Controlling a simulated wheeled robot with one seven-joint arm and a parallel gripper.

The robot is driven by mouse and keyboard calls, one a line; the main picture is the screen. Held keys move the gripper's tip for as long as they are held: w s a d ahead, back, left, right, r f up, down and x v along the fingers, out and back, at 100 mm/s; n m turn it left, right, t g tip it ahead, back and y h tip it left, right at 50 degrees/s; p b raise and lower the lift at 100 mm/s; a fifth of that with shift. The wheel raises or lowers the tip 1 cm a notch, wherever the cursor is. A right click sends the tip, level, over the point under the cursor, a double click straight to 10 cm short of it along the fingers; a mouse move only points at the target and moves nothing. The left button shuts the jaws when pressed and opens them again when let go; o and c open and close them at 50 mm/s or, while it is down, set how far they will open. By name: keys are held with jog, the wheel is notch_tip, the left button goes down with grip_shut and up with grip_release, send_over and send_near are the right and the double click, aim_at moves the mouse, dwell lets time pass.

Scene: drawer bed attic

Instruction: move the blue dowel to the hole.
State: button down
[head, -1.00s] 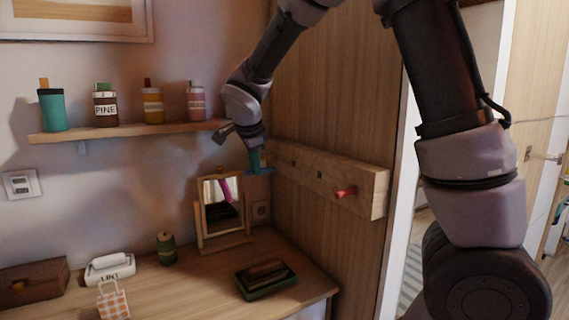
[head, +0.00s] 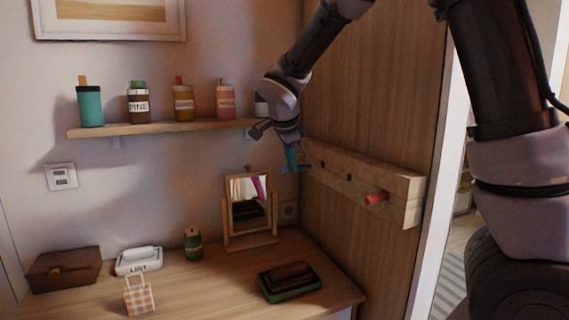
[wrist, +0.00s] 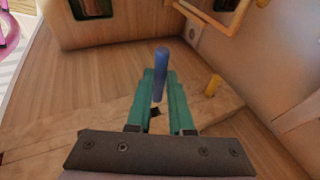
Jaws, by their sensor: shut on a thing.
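The blue dowel (wrist: 160,75) is gripped between the teal fingers of my gripper (wrist: 160,95) in the wrist view and sticks out past their tips. In the head view my gripper (head: 291,158) is by the left end of the wooden rail (head: 405,185), and the dowel (head: 302,169) shows as a small blue piece at its tips. The rail has dark square holes, one (head: 349,177) left of the red peg (head: 376,198). In the wrist view a dark hole (wrist: 155,113) shows between the fingers. The dowel appears apart from any hole; exact clearance is unclear.
A yellow peg (wrist: 213,85) stands close to the right finger in the wrist view. A shelf (head: 160,129) with jars is left of my gripper. Below are a small mirror (head: 249,235), a green tray (head: 290,292) and other items on the desk.

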jog(key=shift+w+d, duration=0.3)
jog(key=shift+d, duration=0.4)
jog(key=shift+w+d, duration=0.25)
jog(key=shift+d, duration=0.4)
jog(key=shift+w+d, duration=0.35)
jog(key=shift+d, duration=0.5)
jog(key=shift+w+d, duration=0.35)
jog(key=shift+d, duration=0.5)
jog(key=shift+w+d, duration=0.35)
jog(key=shift+d, duration=0.5)
dwell(0.3)
jog(key=c, duration=0.7)
grip_release()
jog(key=v, duration=1.1)
